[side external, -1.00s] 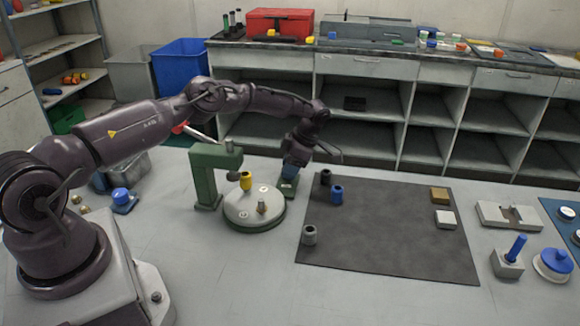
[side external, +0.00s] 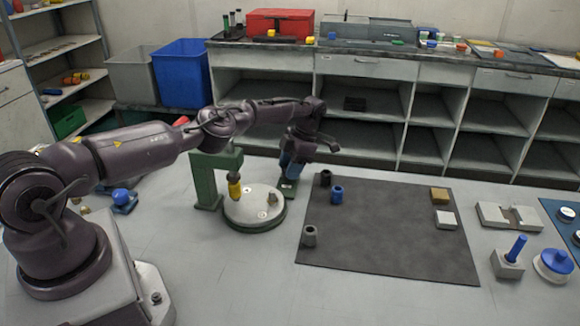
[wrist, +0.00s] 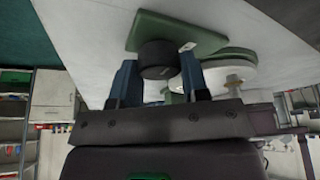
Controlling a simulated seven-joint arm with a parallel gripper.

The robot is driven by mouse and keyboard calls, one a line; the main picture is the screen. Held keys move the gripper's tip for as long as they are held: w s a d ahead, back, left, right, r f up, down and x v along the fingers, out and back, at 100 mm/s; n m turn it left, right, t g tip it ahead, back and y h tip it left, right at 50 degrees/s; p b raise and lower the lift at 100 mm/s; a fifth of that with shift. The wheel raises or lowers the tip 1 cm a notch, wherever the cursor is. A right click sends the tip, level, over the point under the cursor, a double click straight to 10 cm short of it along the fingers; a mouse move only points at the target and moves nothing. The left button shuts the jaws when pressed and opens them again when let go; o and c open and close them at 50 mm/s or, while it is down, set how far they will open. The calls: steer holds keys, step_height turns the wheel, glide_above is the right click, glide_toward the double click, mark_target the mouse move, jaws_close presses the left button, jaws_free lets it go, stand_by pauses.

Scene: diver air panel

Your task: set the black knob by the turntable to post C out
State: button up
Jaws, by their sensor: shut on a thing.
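The black knob (wrist: 157,55) stands on a green base plate (wrist: 200,38). My gripper (wrist: 158,62) is shut on it, one blue finger on each side. In the side view my gripper (side external: 289,177) hides the knob, and part of the green plate (side external: 288,190) shows below. The round pale turntable (side external: 254,210) stands just left of the knob. A yellow sleeve (side external: 235,189) stands at its left side, and a short metal post (side external: 272,199) at its right. The turntable's edge shows in the wrist view (wrist: 230,75). I cannot read post letters.
A green bracket (side external: 205,180) rises at the turntable's left edge. A dark mat (side external: 385,235) to the right carries black, blue and grey sleeves and two small blocks. The table front is clear.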

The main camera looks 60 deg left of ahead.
steer(key=o, duration=0.9)
